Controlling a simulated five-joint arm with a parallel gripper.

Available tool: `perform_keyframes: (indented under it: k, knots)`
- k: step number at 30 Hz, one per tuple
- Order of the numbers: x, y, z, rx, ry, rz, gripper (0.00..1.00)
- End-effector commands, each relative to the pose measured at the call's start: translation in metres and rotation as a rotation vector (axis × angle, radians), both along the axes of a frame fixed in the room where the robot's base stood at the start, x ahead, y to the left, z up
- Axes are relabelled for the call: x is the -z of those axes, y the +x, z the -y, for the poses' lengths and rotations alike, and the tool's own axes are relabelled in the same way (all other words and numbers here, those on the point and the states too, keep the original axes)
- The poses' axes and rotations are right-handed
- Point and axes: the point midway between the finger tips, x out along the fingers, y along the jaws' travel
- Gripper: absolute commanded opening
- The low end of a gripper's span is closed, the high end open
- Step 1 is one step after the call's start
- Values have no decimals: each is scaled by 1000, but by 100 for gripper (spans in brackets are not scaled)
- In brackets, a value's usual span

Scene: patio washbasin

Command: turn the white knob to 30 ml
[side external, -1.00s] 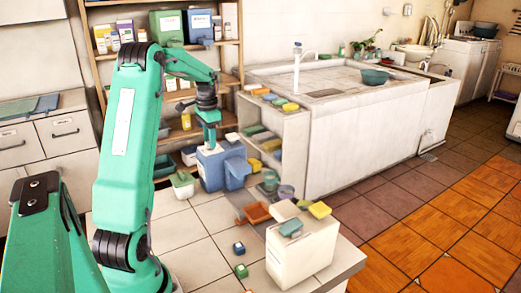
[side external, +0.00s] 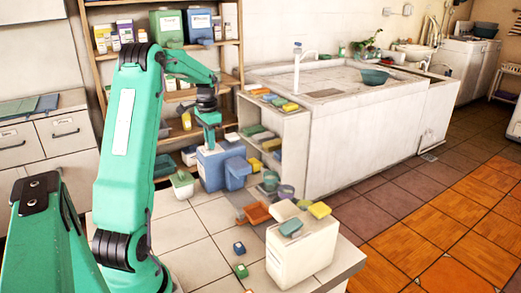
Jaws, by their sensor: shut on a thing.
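A blue box-shaped dispenser (side external: 211,171) stands on the tiled counter, with a blue spout-like part on its right side. My gripper (side external: 209,146) points straight down onto the top of this dispenser. It is shut on the white knob there, of which only a small pale bit shows between the fingers. The knob's pointer and any scale marks are too small or hidden to read, so I cannot tell its setting.
A white box (side external: 300,253) with small blocks on top stands at the counter's front right. A white-green tub (side external: 182,185) is left of the dispenser, an orange tray (side external: 257,213) right of it. Open tiles lie between.

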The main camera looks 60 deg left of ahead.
Motion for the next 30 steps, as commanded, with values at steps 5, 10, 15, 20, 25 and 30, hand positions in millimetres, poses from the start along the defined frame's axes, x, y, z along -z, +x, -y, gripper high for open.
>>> perform_keyframes:
  k: [5,10,15,20,25,30]
  knots:
    - [-1,0,0,-70,0,0,0]
    - [-1,0,0,-181,0,-1,0]
    - [-1,0,0,-321,0,0,0]
    - [-1,0,0,-461,0,0,0]
    - [-2,0,0,-593,0,0,0]
    - [-2,0,0,-692,0,0,0]
